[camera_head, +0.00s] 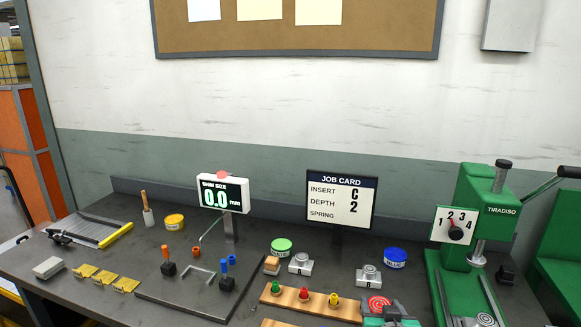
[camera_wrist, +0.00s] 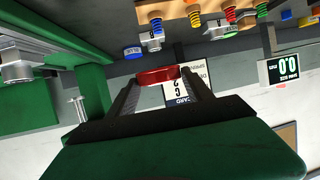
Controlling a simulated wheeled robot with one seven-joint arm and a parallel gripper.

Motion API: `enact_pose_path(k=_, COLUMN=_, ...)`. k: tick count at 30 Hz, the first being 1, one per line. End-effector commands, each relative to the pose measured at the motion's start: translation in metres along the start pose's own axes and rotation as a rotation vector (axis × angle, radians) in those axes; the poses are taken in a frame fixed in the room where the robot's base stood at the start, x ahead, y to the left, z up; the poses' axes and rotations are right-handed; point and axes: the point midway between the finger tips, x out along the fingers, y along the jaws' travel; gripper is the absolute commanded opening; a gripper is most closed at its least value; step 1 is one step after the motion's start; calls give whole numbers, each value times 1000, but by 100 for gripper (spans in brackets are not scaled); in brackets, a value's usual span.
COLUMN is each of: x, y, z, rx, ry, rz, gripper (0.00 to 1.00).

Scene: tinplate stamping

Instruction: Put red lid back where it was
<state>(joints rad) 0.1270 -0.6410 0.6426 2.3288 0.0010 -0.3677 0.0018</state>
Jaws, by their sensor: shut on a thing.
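The red lid (camera_head: 379,303) is a round disc with pale ring markings on top, low in the head view, right of the wooden spring rack. My gripper (camera_head: 390,314) is at its near side, partly cut off by the bottom edge. In the wrist view the red lid (camera_wrist: 158,76) is between the two dark fingertips of my gripper (camera_wrist: 160,80), which are shut on it. Its height above the bench is hard to tell. A blue tin (camera_head: 395,257), a green tin (camera_head: 281,246) and a yellow tin (camera_head: 174,221) stand on the bench.
A wooden rack (camera_head: 325,309) with coloured springs is left of my gripper. Metal blocks (camera_head: 368,275) (camera_head: 301,264) stand behind it. The green press (camera_head: 463,262) with its dial is at right. The job card (camera_head: 340,202) stands at the back.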

Motion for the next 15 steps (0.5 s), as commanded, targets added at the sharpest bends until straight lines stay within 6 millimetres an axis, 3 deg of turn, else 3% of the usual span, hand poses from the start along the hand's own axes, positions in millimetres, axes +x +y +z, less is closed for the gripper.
enact_pose_path(k=3, x=-6, y=-32, z=-12, rx=-27, ry=3, rz=-64, gripper=15)
enact_pose_path(k=8, x=-10, y=-58, z=-15, rx=-49, ry=-2, rz=-116, gripper=15)
enact_pose_path(k=11, x=-9, y=-56, z=-15, rx=-48, ry=-1, rz=-113, gripper=15)
enact_pose_path(k=15, x=-7, y=-26, z=-16, rx=-23, ry=-1, rz=-53, gripper=15)
